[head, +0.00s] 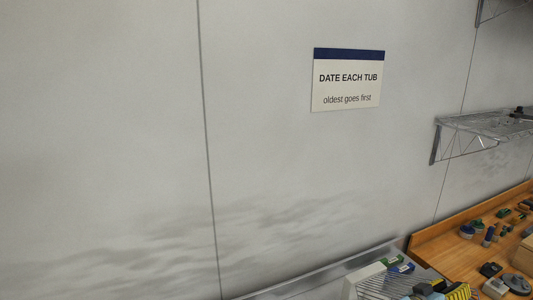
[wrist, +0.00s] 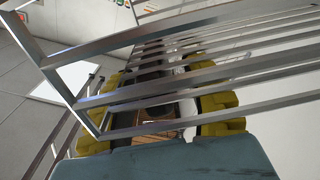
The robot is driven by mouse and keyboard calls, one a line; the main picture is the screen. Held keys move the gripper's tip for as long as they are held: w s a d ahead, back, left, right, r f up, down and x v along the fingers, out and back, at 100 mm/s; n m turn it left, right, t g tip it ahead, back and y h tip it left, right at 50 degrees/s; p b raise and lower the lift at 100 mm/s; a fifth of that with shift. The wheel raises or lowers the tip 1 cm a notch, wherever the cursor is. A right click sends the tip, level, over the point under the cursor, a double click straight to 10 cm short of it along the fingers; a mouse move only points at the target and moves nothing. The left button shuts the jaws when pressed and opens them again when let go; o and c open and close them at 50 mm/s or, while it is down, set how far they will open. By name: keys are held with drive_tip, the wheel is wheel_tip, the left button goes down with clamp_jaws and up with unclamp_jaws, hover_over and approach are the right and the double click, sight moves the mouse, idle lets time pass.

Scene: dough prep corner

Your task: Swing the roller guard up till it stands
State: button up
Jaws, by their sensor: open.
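The roller guard appears in the wrist view as a grille of bare metal bars (wrist: 150,103) in a bent metal frame, very close to the camera. The bars cross the picture in front of my gripper (wrist: 157,78). Its two yellow fingers stand apart, and partly show between the bars. I cannot tell whether a finger touches a bar. No bar is clearly clamped. In the head view, a pale machine body (head: 362,282) with dark slats is cut off by the bottom edge. The guard's full tilt and hinge are not clear.
A wooden counter (head: 463,250) with several small items runs along the right in the head view. A wire shelf (head: 480,124) is on the wall above it. A sign (head: 347,80) hangs on the grey wall. The wall area at left is bare.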

clamp_jaws()
drive_tip(key=w+a+r+n, duration=0.2)
drive_tip(key=w+r, duration=0.2)
drive_tip(key=r, duration=0.1)
drive_tip(key=shift+w+n, duration=0.25)
drive_tip(key=shift+n, duration=0.05)
idle(0.6)
drive_tip(key=w+a+r+n+b, duration=0.2)
drive_tip(key=w+r+b, duration=0.1)
drive_tip(key=w+b, duration=0.1)
drive_tip(key=shift+w+r, duration=0.4)
drive_tip(key=shift+w, duration=0.35)
idle(0.3)
drive_tip(key=shift+b, duration=0.3)
